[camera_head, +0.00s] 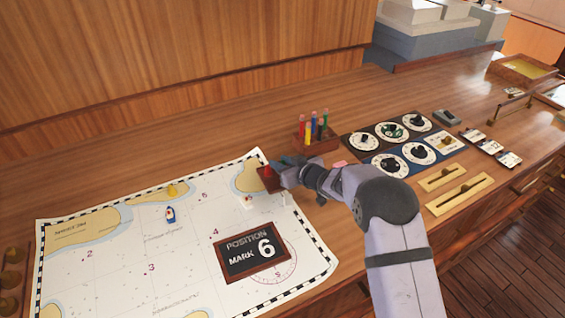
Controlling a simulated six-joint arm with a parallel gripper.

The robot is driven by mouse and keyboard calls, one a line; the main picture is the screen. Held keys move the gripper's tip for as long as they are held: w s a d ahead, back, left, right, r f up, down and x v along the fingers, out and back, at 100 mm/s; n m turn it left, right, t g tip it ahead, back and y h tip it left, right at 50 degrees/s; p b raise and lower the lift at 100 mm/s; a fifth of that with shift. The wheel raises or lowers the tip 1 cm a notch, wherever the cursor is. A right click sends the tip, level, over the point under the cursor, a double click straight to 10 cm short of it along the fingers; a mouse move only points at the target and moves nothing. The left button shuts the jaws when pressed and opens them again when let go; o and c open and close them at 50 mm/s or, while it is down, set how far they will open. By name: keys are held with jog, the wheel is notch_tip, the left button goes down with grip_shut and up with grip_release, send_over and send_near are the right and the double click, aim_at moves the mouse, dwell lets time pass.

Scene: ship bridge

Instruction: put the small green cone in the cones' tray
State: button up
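I cannot make out a small green cone; it may be hidden by my arm or gripper. A small dark red-brown tray (267,184) with a red, cone-like piece (267,171) on it lies at the chart's upper right edge. It is probably the cones' tray. My gripper (283,172) is right beside this tray, at its right side, and partly covers it. The gripper's fingers are too small and dark to show whether they are open, or whether they hold anything.
A pen holder (316,143) stands behind my gripper. Dial panels (365,142) lie to the right. The wood left of the pens is clear.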

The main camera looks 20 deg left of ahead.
jog(key=shift+s+d+f, duration=0.1)
jog(key=shift+d+f, duration=0.3)
jog(key=shift+f, duration=0.3)
jog(key=shift+r+p, duration=0.35)
jog(key=shift+r, duration=0.15)
jog(key=shift+s+d+r+b, duration=0.15)
jog(key=shift+d+r+b, duration=0.15)
jog(key=shift+d, duration=0.1)
jog(key=b+v, duration=0.1)
jog(key=v, duration=0.4)
jog(key=b+v, duration=0.1)
jog(key=v, duration=0.4)
jog(key=shift+s+r, duration=0.2)
jog(key=shift+r, duration=0.35)
